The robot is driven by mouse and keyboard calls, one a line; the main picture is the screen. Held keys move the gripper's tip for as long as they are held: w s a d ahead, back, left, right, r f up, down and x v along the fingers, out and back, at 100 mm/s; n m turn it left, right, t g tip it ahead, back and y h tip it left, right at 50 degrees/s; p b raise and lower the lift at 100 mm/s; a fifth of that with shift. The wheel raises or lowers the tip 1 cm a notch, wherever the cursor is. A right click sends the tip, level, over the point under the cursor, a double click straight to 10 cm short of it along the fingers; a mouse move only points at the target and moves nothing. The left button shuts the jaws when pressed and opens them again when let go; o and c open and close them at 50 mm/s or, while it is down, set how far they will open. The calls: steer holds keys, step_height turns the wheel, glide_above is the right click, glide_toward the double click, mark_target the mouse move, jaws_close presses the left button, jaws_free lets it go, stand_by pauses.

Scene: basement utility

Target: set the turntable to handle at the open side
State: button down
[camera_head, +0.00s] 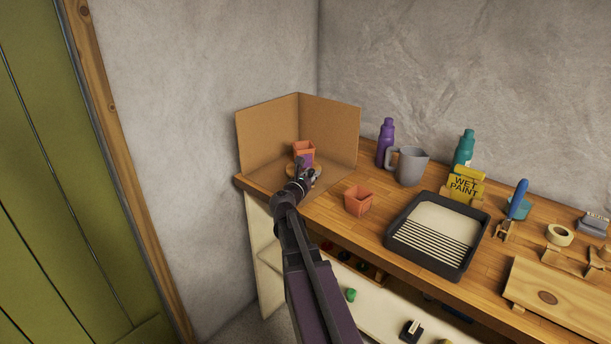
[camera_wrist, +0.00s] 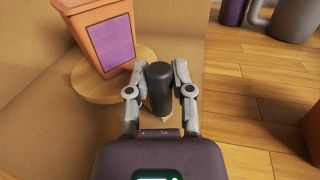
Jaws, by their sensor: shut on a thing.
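The turntable (camera_wrist: 92,88) is a round wooden disc on the cardboard base, and it shows in the head view (camera_head: 290,168) mostly behind my arm. An orange pot with a purple patch (camera_wrist: 108,38) stands on it, also seen in the head view (camera_head: 304,148). A dark upright handle (camera_wrist: 159,84) is at the turntable's near right side in the wrist view. My gripper (camera_wrist: 157,75) has its fingers on both sides of this handle and is shut on it. The cardboard screen (camera_head: 265,135) has two walls behind the turntable and is open toward the bench front.
A second orange pot (camera_head: 358,200) stands right of the screen on the wooden bench (camera_head: 322,214). A purple bottle (camera_head: 386,142), a grey jug (camera_head: 411,166), a teal bottle (camera_head: 464,148), a wet paint sign (camera_head: 465,184) and a black paint tray (camera_head: 398,236) stand farther right.

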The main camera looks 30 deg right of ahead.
steer(key=shift+s+d, duration=0.15)
steer(key=shift+d, duration=0.1)
steer(key=shift+s+d+n+t+y, duration=0.15)
steer(key=shift+d+n+t+y, duration=0.6)
steer(key=shift+t, duration=0.25)
steer(key=shift+d, duration=1.95)
steer(key=c, duration=0.5)
jaws_free()
steer(key=shift+v, duration=5.9)
